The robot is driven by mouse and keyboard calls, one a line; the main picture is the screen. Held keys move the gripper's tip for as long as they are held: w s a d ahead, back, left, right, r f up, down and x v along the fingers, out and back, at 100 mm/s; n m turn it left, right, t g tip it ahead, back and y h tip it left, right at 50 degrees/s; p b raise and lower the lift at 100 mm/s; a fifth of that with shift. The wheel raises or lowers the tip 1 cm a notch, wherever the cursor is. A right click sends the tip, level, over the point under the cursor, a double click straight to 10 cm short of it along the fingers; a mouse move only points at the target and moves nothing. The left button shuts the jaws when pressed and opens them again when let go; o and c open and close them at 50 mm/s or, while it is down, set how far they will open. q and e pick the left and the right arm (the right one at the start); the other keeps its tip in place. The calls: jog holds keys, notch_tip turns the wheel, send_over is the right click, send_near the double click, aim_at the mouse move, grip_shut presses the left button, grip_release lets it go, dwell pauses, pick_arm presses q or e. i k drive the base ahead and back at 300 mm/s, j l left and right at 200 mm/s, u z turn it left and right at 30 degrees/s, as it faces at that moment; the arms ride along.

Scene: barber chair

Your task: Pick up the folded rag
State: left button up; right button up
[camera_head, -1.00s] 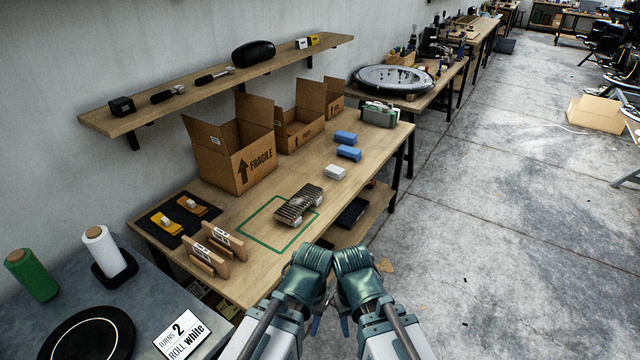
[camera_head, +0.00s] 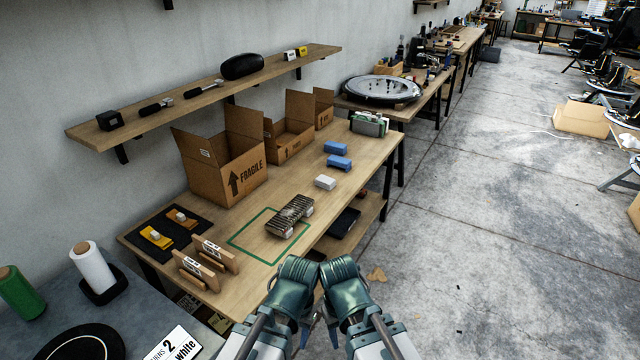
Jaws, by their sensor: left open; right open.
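No item is clearly recognisable as a folded rag. Two small blue blocks or folded pieces, a rear one (camera_head: 335,148) and a front one (camera_head: 339,163), lie on the wooden table; I cannot tell whether either is cloth. A small white block (camera_head: 325,182) lies in front of them. My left gripper (camera_head: 304,332) and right gripper (camera_head: 331,326) are close together at the bottom centre, off the table's near edge. Both are open and empty, partly hidden by my own arms, and well apart from these items.
A ribbed grey part (camera_head: 290,215) sits across a green outline (camera_head: 236,245) on the table. Open cardboard boxes (camera_head: 240,178) stand along the wall, below a shelf (camera_head: 205,98). A green-and-white case (camera_head: 369,125) is at the far end. Open floor (camera_head: 470,240) lies right.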

aim_at(327, 183)
jog(key=i+l+u, duration=0.15)
jog(key=u, duration=0.95)
jog(key=i+l+u, duration=0.15)
jog(key=l+u, duration=0.25)
jog(key=l, duration=0.2)
jog(key=l+u, duration=0.35)
jog(key=l, duration=0.3)
jog(key=l+u, duration=0.4)
jog(key=l, duration=0.95)
jog(key=k+l+u, duration=0.1)
jog(key=l, duration=1.2)
jog(key=k+l+u, duration=0.1)
jog(key=l, duration=0.6)
jog(key=k+l, duration=0.15)
jog(key=l, duration=0.5)
